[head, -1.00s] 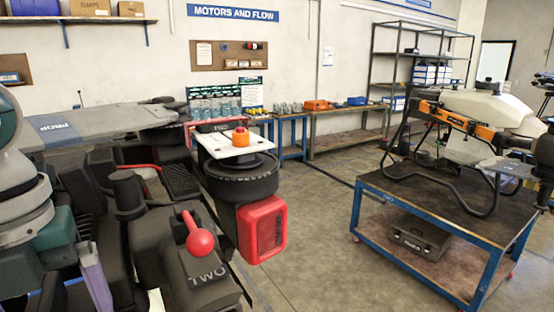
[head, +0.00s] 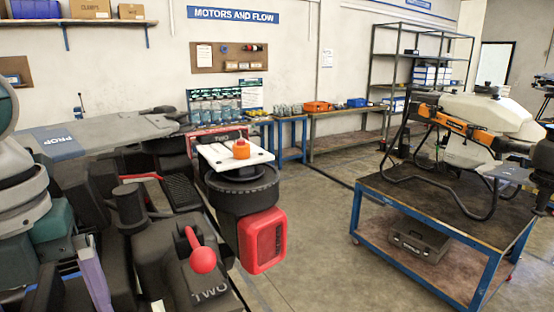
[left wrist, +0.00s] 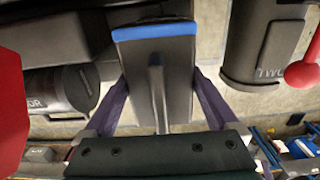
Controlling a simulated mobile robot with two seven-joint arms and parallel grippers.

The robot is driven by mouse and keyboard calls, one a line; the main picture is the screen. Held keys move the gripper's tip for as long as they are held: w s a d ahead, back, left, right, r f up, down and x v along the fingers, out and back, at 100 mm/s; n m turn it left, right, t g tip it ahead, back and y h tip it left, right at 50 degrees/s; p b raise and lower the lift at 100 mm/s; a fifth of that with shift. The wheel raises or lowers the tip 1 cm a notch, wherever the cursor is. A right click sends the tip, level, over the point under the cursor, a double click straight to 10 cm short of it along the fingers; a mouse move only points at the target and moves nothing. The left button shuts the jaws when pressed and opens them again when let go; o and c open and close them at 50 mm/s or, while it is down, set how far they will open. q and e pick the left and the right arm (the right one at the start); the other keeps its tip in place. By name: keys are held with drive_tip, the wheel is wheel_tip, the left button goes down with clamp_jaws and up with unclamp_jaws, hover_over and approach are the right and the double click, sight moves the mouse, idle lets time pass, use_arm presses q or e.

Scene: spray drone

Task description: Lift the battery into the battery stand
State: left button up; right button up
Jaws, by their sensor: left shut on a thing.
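My left gripper (left wrist: 163,110) is shut on a dark grey block with a blue band, taken to be the battery (left wrist: 170,62), with a purple finger on each side and a raised handle bar between them. In the head view the left arm's purple finger (head: 92,284) shows at the lower left; the battery is hard to make out there. A dark block marked TWO (head: 205,285) with a red ball lever (head: 203,260) stands right of the gripper; it also shows in the left wrist view (left wrist: 262,50). I cannot tell which part is the battery stand. My right gripper is not in view.
A black round unit with a red box (head: 262,240), topped by a white plate and orange cap (head: 241,149), stands beyond the TWO block. A drone (head: 470,120) stands on a blue-framed table (head: 420,200) at right. The floor (head: 320,250) between is clear.

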sight(42, 289)
use_arm(q)
drive_tip(key=shift+r+p, duration=0.5)
drive_tip(key=shift+r, duration=0.4)
drive_tip(key=shift+w+r+p, duration=0.1)
drive_tip(key=shift+r+p, duration=0.65)
drive_tip(key=shift+r, duration=0.25)
